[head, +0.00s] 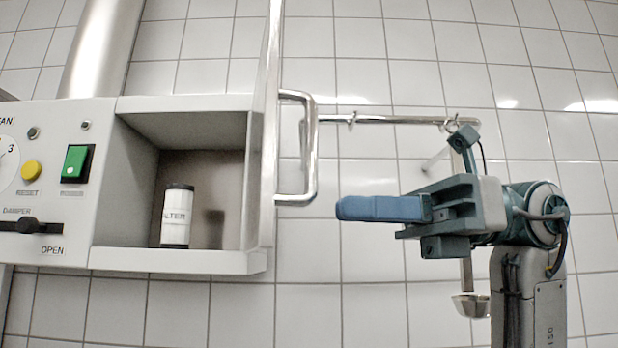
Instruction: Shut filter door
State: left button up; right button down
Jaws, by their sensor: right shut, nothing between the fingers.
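The filter door (269,130) stands swung open, seen nearly edge-on, at the right side of a white cabinet compartment. Its chrome bar handle (312,150) sticks out to the right. In the open compartment (225,130) a white filter cartridge (175,218) with dark ends stands upright. My right gripper (342,208) is to the right of the door, with its blue fingers shut and empty. The fingertips point left, just right of and slightly below the handle's lower end, with a small gap in the picture. My left gripper is not in view.
The panel left of the compartment has a green switch (75,163), a yellow button (31,170) and a damper slider (30,227). A chrome rail (385,120) with a hanging ladle (470,304) runs along the tiled wall behind my right arm. The area below the handle looks clear.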

aim_at(273, 205)
jog(key=p+x, duration=0.1)
jog(key=x, duration=0.1)
jog(key=p+x, duration=0.1)
jog(key=x, duration=0.1)
jog(key=shift+w+r, duration=0.1)
jog(key=shift+r, duration=0.1)
jog(key=shift+p+x, duration=0.35)
jog(key=shift+x, duration=0.45)
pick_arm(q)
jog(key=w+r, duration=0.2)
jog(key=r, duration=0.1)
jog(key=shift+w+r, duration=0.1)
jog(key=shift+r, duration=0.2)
pick_arm(e)
jog(key=shift+f, duration=0.2)
